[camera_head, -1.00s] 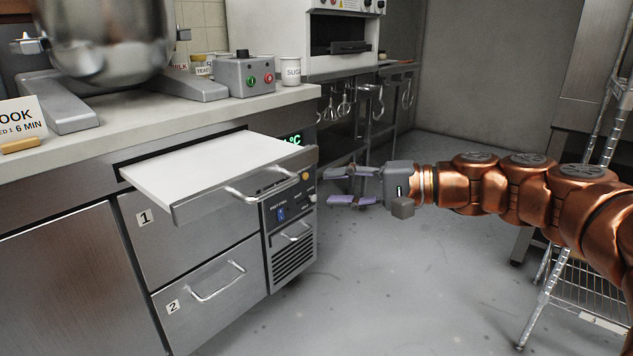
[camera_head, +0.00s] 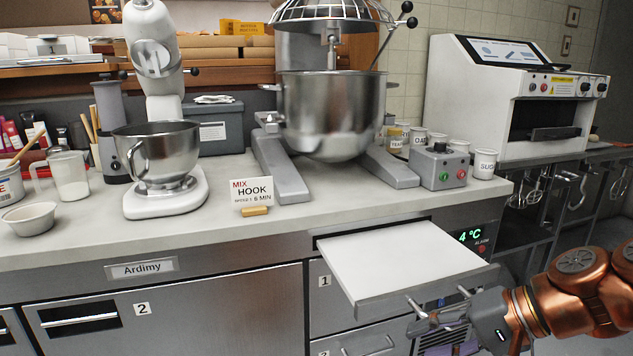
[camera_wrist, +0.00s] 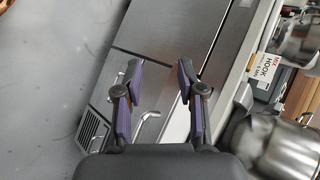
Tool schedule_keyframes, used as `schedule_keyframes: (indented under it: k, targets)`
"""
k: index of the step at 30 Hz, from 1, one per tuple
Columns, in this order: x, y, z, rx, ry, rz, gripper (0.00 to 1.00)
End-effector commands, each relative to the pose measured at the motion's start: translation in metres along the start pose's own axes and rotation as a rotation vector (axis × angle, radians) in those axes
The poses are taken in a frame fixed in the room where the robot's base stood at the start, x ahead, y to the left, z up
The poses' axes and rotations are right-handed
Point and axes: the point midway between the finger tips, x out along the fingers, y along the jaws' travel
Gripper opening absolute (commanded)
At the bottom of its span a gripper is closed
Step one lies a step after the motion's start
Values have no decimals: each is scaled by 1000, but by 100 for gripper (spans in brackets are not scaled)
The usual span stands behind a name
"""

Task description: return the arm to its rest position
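My copper arm (camera_head: 585,290) reaches in from the lower right of the head view. Steel cabinet fronts and a drawer handle (camera_wrist: 146,124) lie beyond the fingers.
A white oven (camera_head: 520,100) stands on a rack at right. The wrist view shows bare grey floor (camera_wrist: 50,70) at left.

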Motion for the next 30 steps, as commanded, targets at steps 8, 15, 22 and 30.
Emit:
schedule_keyframes:
  k: [8,15,22,30]
  targets:
    - [-13,-29,54,-97,-115,228,39]
    - [-36,-38,92,-181,-188,419,39]
    - [-70,-42,122,-257,-245,598,39]
    - [-123,-46,146,-341,-285,794,39]
